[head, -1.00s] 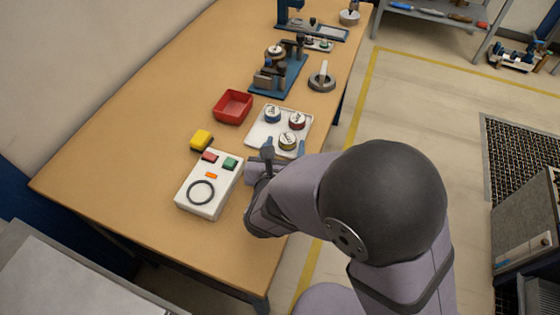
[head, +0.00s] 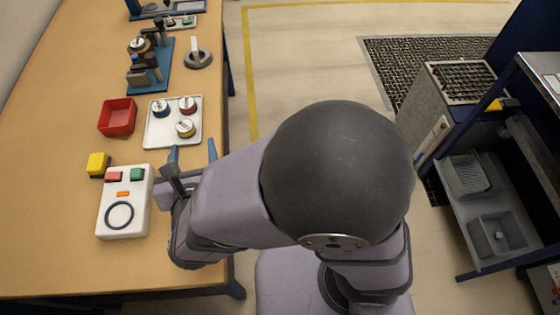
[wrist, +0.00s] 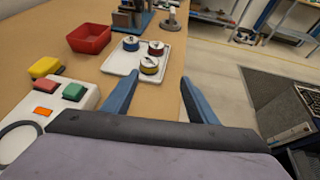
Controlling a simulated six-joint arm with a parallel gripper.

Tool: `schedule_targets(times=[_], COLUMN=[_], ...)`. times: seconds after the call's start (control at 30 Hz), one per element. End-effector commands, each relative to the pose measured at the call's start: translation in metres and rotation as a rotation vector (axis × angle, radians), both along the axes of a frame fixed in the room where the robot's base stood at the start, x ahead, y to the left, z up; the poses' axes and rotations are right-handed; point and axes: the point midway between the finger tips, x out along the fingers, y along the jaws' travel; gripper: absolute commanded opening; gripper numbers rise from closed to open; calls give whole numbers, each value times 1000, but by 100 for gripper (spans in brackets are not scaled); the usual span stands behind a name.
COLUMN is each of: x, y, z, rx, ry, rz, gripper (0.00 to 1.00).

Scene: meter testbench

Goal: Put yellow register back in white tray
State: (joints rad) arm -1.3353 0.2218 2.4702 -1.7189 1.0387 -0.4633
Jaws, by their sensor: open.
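The yellow register (head: 186,129) is a short round piece with a yellow band and a pale top. It stands upright on the white tray (head: 157,141), nearest to my gripper; it also shows in the wrist view (wrist: 149,68). A blue register (head: 161,108) and a red register (head: 187,105) stand behind it on the same tray. My gripper (head: 194,150) is open and empty, its two blue fingers apart near the tray's front right corner. In the wrist view the fingers (wrist: 159,82) point toward the tray, with nothing between them.
A red bin (head: 117,118) stands left of the tray. A white box (head: 108,218) with red and green buttons and a yellow block (head: 98,164) are nearer, at left. Blue fixtures (head: 150,66) stand behind. The table's right edge runs close to the tray.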

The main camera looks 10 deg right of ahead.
Motion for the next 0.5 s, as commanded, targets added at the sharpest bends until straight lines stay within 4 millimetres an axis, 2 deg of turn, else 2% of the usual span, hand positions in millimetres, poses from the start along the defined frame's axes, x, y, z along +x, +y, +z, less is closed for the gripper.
schedule_targets(times=[0.07,0.17,0.27,0.3,0.4,0.5], x=[12,27,31,28,9,-18], y=[-26,-77,-142,-168,-226,-265], z=[-4,-13,-26,-32,-49,-63], rx=[32,106,225,284,457,660], ry=[34,98,176,205,269,308], rz=[-107,-324,-620,-753,-1104,-1449], gripper=[53,53,53,53,53,53])
